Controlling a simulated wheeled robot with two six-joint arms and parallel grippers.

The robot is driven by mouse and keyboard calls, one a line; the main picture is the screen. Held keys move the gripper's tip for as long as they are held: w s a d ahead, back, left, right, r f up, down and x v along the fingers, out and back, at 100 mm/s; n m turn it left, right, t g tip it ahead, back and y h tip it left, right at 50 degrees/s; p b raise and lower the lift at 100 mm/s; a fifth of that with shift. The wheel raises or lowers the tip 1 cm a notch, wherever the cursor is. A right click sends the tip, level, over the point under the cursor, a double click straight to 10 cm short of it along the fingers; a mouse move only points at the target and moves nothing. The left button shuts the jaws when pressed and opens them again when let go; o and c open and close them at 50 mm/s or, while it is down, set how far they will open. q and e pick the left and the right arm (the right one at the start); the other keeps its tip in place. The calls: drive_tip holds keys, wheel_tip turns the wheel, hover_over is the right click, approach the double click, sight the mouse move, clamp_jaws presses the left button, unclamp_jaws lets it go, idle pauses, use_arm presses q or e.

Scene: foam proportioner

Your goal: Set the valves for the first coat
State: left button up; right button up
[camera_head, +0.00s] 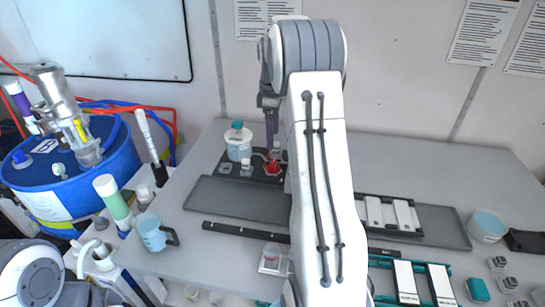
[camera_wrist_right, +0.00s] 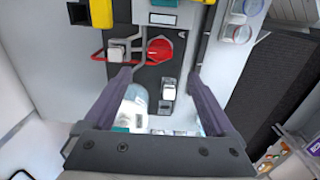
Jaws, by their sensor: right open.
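My right gripper (camera_head: 271,135) points down over the far part of the bench, above a small dark panel with fittings. In the right wrist view its two fingers (camera_wrist_right: 158,75) are apart with nothing between the tips. A red round knob (camera_head: 272,168) is just below it; it also shows in the right wrist view (camera_wrist_right: 160,49), just past the fingertips. A pale square fitting (camera_wrist_right: 116,52) is left of the knob, and another (camera_wrist_right: 168,89) is between the fingers but lower down. I cannot read any valve's setting. My left gripper is not in view.
A clear tub with a teal cap (camera_head: 238,143) stands beside the panel. A blue drum (camera_head: 60,180) with a pump stands at left. My right arm hides the bench's middle.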

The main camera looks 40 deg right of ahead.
sight(273, 163)
wheel_tip(273, 163, down, 10)
drive_tip(key=p, duration=0.2)
drive_tip(key=shift+f+p, duration=0.1)
drive_tip(key=shift+p, duration=0.2)
drive_tip(key=shift+c, duration=0.3)
drive_tip(key=c, duration=1.3)
